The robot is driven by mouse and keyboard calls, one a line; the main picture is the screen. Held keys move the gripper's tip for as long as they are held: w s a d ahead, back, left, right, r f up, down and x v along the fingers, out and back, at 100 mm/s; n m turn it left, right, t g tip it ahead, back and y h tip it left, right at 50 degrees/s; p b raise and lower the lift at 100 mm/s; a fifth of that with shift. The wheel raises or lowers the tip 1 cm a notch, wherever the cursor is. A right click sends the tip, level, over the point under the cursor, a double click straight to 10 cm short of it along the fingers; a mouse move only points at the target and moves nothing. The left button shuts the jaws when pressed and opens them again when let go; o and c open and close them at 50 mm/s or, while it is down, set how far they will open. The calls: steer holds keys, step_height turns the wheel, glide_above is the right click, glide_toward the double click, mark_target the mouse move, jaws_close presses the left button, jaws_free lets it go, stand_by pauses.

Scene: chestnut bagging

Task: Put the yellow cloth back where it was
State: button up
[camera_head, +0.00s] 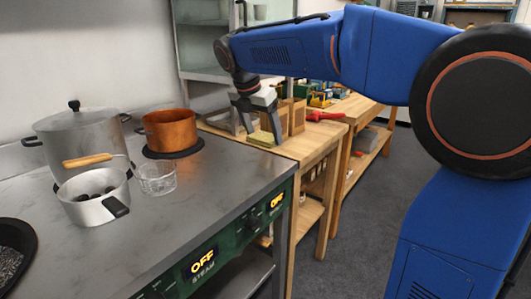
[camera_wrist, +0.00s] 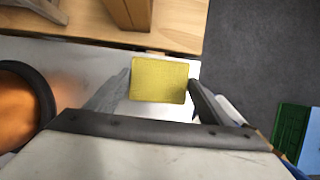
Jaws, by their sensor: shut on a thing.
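The yellow cloth (camera_wrist: 160,80) is a small, flat, folded rectangle. It sits between the two fingertips of my gripper (camera_wrist: 160,86) in the wrist view, with a finger against each side. In the head view the cloth (camera_head: 264,140) shows just below my gripper (camera_head: 259,122), near where the steel counter meets the wooden bench. My gripper is shut on it and points down. In the wrist view the pale counter surface lies behind the cloth. I cannot tell whether the cloth touches a surface beneath it.
The steel counter (camera_head: 190,215) holds a copper pot (camera_head: 170,130), a large lidded pot (camera_head: 82,140), a small saucepan (camera_head: 93,205) and a glass (camera_head: 157,178). The wooden bench (camera_head: 312,141) bears brown paper bags (camera_head: 297,115) and a red-handled item (camera_head: 325,116). Bare counter lies in front.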

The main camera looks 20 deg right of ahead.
mark_target(263, 162)
steer(key=shift+f, duration=3)
steer(key=o, duration=1)
steer(key=shift+f, duration=0.1)
steer(key=v, duration=1.2)
steer(key=s+d+f+m+y, duration=0.1)
steer(key=s+d+f+m, duration=0.2)
steer(key=s+f+m, duration=0.5)
steer(key=s+d+f+m+t+y, duration=0.1)
steer(key=s+d+f+m, duration=0.3)
steer(key=s+f+m, duration=0.4)
steer(key=s+d+f+m+t+y, duration=0.1)
steer(key=s+d+f+m, duration=0.3)
steer(key=s+f+m, duration=0.4)
steer(key=s+m, duration=0.1)
steer(key=s, duration=0.5)
steer(key=shift+d+f+y, duration=0.25)
steer(key=shift+f+y, duration=0.1)
steer(key=shift+y, duration=0.05)
